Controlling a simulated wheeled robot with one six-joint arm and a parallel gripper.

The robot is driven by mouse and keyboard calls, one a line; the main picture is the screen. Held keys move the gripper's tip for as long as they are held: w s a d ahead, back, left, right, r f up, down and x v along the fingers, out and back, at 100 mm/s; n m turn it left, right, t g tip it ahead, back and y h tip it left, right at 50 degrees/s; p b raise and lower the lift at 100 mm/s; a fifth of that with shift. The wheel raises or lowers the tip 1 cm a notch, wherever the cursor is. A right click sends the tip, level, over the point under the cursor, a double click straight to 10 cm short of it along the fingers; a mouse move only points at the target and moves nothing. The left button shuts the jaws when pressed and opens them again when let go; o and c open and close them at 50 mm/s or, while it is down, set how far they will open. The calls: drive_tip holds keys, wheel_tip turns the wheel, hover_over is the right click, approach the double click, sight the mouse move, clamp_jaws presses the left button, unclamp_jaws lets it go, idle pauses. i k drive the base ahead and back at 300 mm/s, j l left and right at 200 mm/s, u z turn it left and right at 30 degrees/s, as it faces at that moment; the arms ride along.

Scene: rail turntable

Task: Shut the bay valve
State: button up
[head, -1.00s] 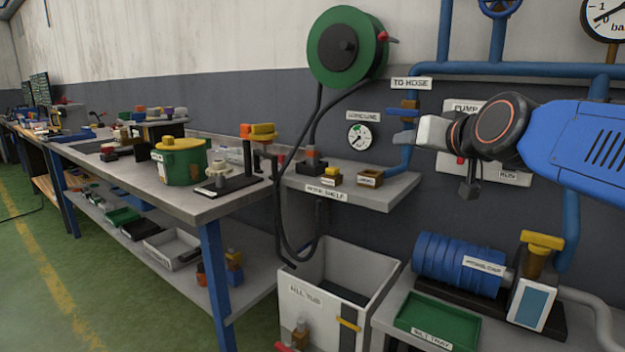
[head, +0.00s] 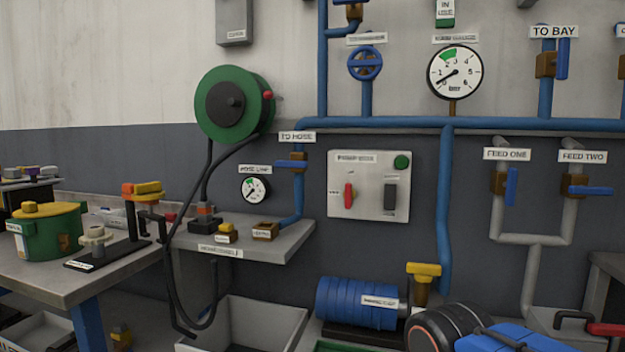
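The bay valve (head: 545,65) is at the upper right of the head view, under a label reading TO BAY (head: 555,31). It has a brown body on a vertical blue pipe. Its blue lever (head: 562,58) stands upright, in line with the pipe. My arm shows low at the bottom right, well below the valve. My gripper's fingers are out of the frame, and nothing of mine touches the valve.
Feed one's lever (head: 511,187) is upright; feed two's lever (head: 590,190) lies across. The to-hose lever (head: 291,164) also lies across. A large gauge (head: 454,72), a blue handwheel (head: 365,63) and a switch panel (head: 369,185) are on the wall. A blue pump (head: 357,303) stands below.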

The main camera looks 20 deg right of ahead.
sight(561, 62)
drive_tip(key=z, duration=1.55)
